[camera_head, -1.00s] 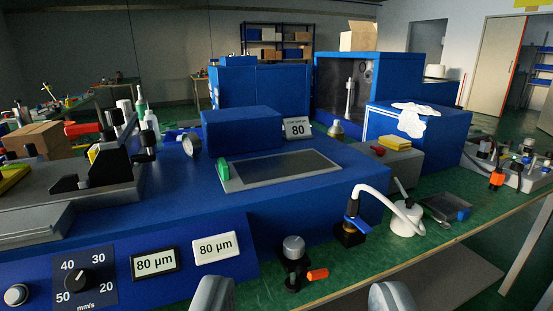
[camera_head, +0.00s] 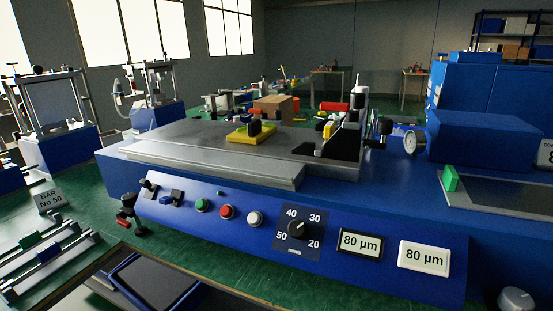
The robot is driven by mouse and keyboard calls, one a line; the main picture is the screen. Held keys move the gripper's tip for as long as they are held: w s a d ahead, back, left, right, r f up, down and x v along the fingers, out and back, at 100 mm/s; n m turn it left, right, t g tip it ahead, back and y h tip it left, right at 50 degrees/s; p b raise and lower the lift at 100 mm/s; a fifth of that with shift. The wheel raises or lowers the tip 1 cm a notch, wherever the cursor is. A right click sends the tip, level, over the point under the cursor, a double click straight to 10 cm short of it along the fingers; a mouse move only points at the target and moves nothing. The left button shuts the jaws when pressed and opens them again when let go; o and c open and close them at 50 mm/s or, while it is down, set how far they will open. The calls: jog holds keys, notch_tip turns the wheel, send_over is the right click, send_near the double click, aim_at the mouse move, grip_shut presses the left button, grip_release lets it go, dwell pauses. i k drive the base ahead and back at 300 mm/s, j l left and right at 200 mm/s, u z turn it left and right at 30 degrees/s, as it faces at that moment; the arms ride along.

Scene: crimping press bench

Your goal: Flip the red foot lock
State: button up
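A small black foot (camera_head: 131,214) stands at the front left corner of the blue machine (camera_head: 370,190), above the green bench top. A small reddish part shows low on its left side, too small to tell its exact shape or position. At the bottom right edge, only the rounded grey top of another foot (camera_head: 516,298) shows; the rest is cut off by the frame. My gripper is out of view, so whether it is open or shut does not show.
The front panel carries a red button (camera_head: 227,211), a green button (camera_head: 202,205), a speed dial (camera_head: 297,229) and two 80 µm displays. Metal bars (camera_head: 45,250) and a dark tray (camera_head: 155,283) lie at front left. Green bench top (camera_head: 95,200) is bare near the left foot.

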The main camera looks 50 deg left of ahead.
aim_at(122, 217)
jog(key=u, duration=2.15)
